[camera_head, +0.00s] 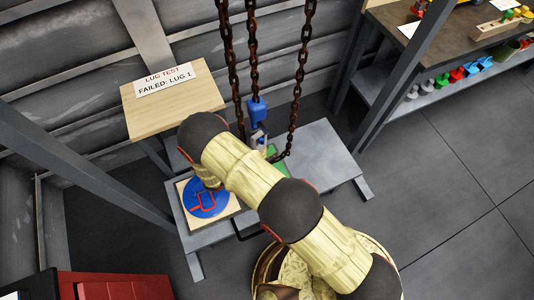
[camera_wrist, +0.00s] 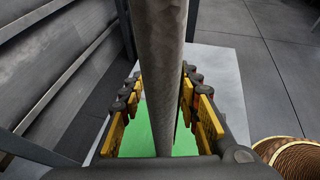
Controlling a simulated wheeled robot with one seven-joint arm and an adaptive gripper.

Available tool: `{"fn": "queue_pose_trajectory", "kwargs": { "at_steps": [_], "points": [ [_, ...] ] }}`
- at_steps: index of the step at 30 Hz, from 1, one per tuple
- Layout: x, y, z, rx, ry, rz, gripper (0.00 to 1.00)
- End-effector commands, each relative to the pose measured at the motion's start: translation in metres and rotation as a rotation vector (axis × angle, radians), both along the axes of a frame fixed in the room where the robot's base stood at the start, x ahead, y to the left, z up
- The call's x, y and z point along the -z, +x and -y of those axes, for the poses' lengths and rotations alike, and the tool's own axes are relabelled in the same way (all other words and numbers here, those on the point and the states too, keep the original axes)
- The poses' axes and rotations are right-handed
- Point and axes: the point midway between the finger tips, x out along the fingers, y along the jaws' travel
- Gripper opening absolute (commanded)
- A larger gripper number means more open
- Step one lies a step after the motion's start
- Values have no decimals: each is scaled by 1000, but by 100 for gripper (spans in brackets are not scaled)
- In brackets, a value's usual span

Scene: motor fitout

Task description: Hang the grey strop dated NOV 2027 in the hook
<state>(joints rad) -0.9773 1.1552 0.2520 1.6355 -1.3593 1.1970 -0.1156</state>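A grey strop (camera_wrist: 163,60) runs through the middle of the wrist view, wide at the top and narrower toward the palm. My gripper (camera_wrist: 162,95) has its yellow fingers close along both sides of it and appears shut on it. No date is readable on the strop. In the head view a blue hook block (camera_head: 257,111) hangs among rusty chains, with grey metal (camera_head: 259,135) just under it. My arm reaches toward this spot and covers my gripper. The opening of the hook cannot be made out.
A grey bench (camera_head: 325,145) stands below, with a green surface (camera_wrist: 182,142) on it. A blue disc (camera_head: 208,198) lies on a wooden board at its left. A sign (camera_head: 164,80) reads "LUG TEST FAILED: LUG 1". Chains (camera_head: 301,75) hang close to my arm. Floor is clear at right.

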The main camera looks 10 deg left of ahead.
Motion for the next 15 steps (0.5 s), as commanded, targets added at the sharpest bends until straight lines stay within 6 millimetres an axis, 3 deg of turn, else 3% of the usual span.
{"fn": "queue_pose_trajectory", "kwargs": {
  "at_steps": [5, 15],
  "points": [
    [-9, -13, -15, -4, 2, 2, 32],
    [-34, -58, -58, -3, 2, 2, 32]
  ]
}}
